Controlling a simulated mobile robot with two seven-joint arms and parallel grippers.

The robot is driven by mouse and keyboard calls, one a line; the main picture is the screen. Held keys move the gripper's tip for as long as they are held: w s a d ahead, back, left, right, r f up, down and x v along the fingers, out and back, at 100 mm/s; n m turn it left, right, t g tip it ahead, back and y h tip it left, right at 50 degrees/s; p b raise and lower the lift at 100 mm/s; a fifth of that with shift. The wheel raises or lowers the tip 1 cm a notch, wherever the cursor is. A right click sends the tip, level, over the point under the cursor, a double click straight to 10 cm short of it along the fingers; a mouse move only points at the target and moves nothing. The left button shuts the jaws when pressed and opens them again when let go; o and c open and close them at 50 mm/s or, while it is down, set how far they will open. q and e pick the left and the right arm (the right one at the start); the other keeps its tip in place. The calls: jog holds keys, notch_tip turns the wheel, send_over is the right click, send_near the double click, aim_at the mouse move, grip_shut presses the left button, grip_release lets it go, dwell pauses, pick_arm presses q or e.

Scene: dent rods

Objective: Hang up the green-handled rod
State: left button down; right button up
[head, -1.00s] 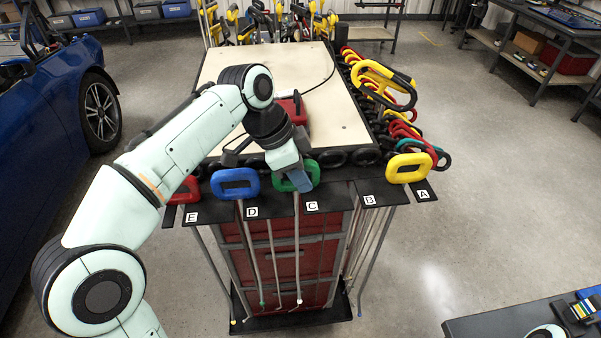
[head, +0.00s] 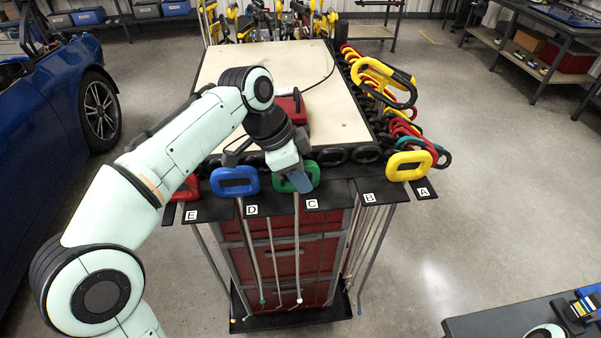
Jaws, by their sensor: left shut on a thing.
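The green-handled rod has a green ring handle (head: 311,174) and a thin grey shaft that hangs down in front of the red drawers to a pale tip. My left gripper (head: 299,180) is shut on the green handle and covers part of it. The handle is at the front edge of the black slotted rack (head: 330,199), close to label C. The shaft is near upright. I cannot tell whether it sits inside a slot. My right gripper is not in view.
A blue handle (head: 235,181) hangs left near D, a red one (head: 186,189) near E, and a yellow one (head: 409,165) near A. More coloured handles crowd the cart's right side. A dark table (head: 480,325) stands at lower right. The floor right of the cart is clear.

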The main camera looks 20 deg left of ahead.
pick_arm(q)
jog(key=shift+c, duration=2)
grip_release()
jog(key=shift+s, duration=0.1)
jog(key=shift+r, duration=0.15)
